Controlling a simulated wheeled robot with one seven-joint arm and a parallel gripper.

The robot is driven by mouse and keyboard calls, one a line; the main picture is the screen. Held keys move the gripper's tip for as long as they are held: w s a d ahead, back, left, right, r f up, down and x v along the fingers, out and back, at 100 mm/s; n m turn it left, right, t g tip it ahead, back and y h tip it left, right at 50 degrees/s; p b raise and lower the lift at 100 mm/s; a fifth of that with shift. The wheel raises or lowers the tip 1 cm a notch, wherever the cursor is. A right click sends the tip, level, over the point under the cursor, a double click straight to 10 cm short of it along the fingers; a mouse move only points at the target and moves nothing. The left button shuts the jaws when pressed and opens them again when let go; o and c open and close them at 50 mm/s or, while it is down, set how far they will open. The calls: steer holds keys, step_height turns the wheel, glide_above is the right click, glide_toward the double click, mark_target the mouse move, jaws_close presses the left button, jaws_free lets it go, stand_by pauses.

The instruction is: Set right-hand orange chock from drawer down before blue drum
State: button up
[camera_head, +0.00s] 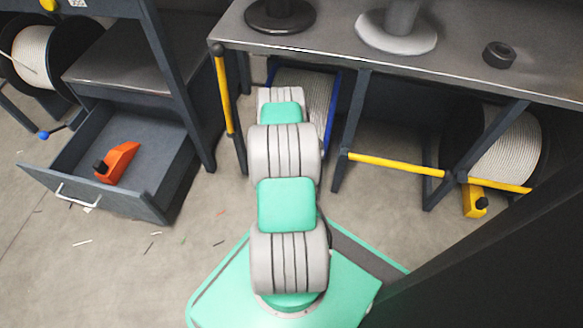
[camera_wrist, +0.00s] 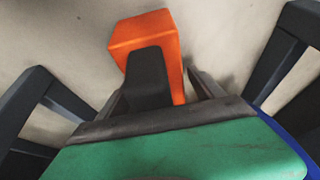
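An orange chock (camera_wrist: 150,30) with a black handle block (camera_wrist: 147,78) is directly ahead in the wrist view and seems to rest on the floor. My gripper (camera_wrist: 157,78) has one finger on each side of the handle. A gap shows between the handle and the right finger, so it looks open. The blue drum (camera_head: 333,112), wound with pale rope, stands under the bench in the head view, partly behind my arm. A blue edge (camera_wrist: 290,140) shows at lower right in the wrist view. My arm hides the gripper and this chock in the head view.
The open drawer (camera_head: 150,205) at left holds another orange chock (camera_head: 120,160). A bench (camera_head: 450,65) spans above the drums, with dark legs and yellow bars (camera_head: 395,163). A yellow chock (camera_head: 474,201) sits by the right drum (camera_head: 510,145). Floor between drawer and my base is mostly clear.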

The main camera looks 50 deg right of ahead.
steer(key=shift+r, duration=0.1)
steer(key=p+v, duration=0.6)
steer(key=v, duration=0.6)
steer(key=shift+a, duration=0.1)
